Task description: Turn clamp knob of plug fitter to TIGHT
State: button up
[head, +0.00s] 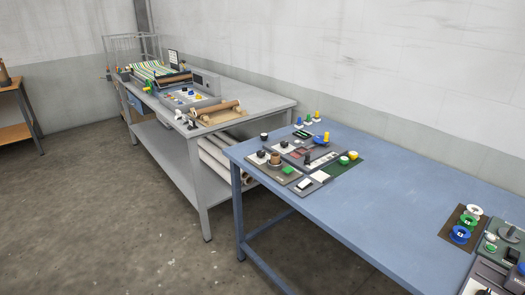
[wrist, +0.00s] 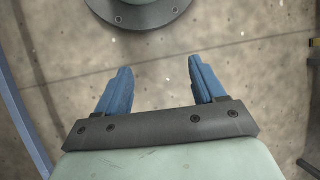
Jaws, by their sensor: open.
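My gripper (wrist: 159,68) shows only in the wrist view. Its two blue fingers are apart with nothing between them, over the concrete floor. In the head view, a cluster of small grey devices (head: 310,160) with knobs and coloured buttons sits at the left end of the blue table. More grey-green devices (head: 510,240) stand at its right end, cut off by the frame edge. The labels are too small to read, so I cannot tell which device is the plug fitter. I cannot make out its clamp knob or the knob's setting.
The blue table (head: 365,215) is bare between the two groups. Green, white and blue rings (head: 461,234) lie on a dark mat at its right. A grey bench (head: 255,100) with rolls and a press stands behind left. A wall runs along the back. Open floor lies front left.

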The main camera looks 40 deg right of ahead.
jog(key=w+d+r+n+t+y, duration=0.1)
jog(key=w+d+r+t, duration=0.1)
jog(key=w+d+r, duration=0.6)
jog(key=w+d+r+t+y, duration=0.1)
jog(key=w+d+r, duration=0.2)
jog(key=w, duration=0.9)
jog(key=w+d+r+n+t+y, duration=0.15)
jog(key=w+d+r, duration=0.4)
jog(key=w, duration=0.55)
notch_tip(320, 180, up, 44)
jog(key=n+t+h, duration=0.3)
jog(key=t, duration=0.2)
send_over(261, 152)
jog(key=s+d, duration=0.3)
jog(key=s, duration=0.2)
jog(key=x, duration=1.3)
jog(key=shift+s+a+f, duration=0.1)
jog(key=shift+s+f, duration=0.05)
jog(key=shift+f, duration=0.25)
jog(key=shift+c, duration=0.5)
